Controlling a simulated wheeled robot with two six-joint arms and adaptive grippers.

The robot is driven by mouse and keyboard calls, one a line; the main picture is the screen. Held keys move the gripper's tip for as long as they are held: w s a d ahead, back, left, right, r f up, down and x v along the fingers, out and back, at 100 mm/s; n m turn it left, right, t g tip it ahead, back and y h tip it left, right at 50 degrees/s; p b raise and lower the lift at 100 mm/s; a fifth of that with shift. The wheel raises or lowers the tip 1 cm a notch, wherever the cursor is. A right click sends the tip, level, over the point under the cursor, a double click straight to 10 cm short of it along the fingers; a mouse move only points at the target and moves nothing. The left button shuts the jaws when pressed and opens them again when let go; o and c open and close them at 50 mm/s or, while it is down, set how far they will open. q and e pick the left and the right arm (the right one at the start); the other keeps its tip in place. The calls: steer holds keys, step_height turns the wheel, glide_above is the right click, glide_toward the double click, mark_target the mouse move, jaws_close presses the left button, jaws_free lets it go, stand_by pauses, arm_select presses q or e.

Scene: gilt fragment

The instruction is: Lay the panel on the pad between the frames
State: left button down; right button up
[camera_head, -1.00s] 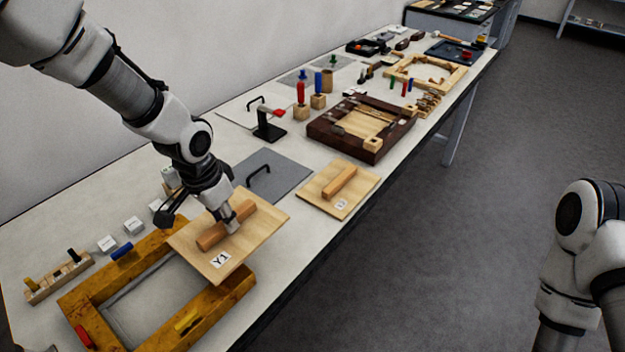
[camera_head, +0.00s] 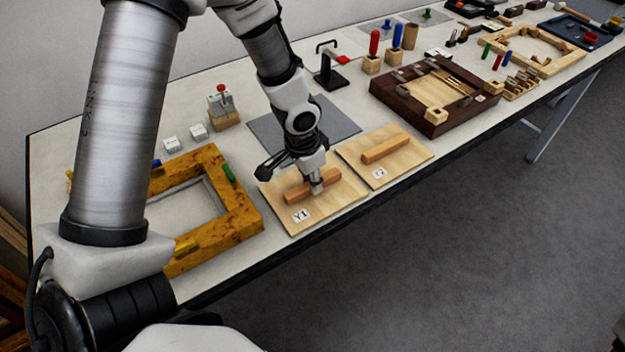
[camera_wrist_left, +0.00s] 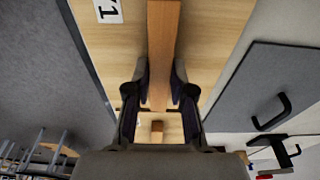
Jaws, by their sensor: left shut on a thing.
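The panel labelled Y1 (camera_head: 330,198) is a pale wooden board with a raised wooden bar (camera_head: 298,194). My left gripper (camera_head: 316,186) is shut on this bar; the wrist view shows the bar between its fingers (camera_wrist_left: 160,100). The panel is by the table's front edge, right of the yellow-brown frame (camera_head: 245,212) and left of a similar labelled board (camera_head: 418,154). I cannot tell whether it touches the table. A flat grey sheet (camera_head: 335,118) lies behind it; its black handle (camera_wrist_left: 272,112) shows in the wrist view. I cannot identify a separate pad. My right gripper is out of view.
A dark wooden frame (camera_head: 398,92) stands farther right, with a lighter frame (camera_head: 572,62) beyond. A black stand (camera_head: 331,78) and a block with a red-topped clamp (camera_head: 222,116) are behind. Free floor lies beyond the table's front edge.

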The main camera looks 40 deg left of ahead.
mark_target(303, 187)
arm_select(q)
steer(key=shift+s+a, duration=0.15)
steer(key=c, duration=1.4)
jaws_free()
steer(key=o, duration=0.4)
steer(key=shift+r, duration=0.2)
steer(key=r, duration=0.4)
steer(key=s+r+p, duration=0.1)
steer(key=r, duration=0.6)
steer(key=shift+s+a+r, duration=0.3)
steer(key=shift+r, duration=0.05)
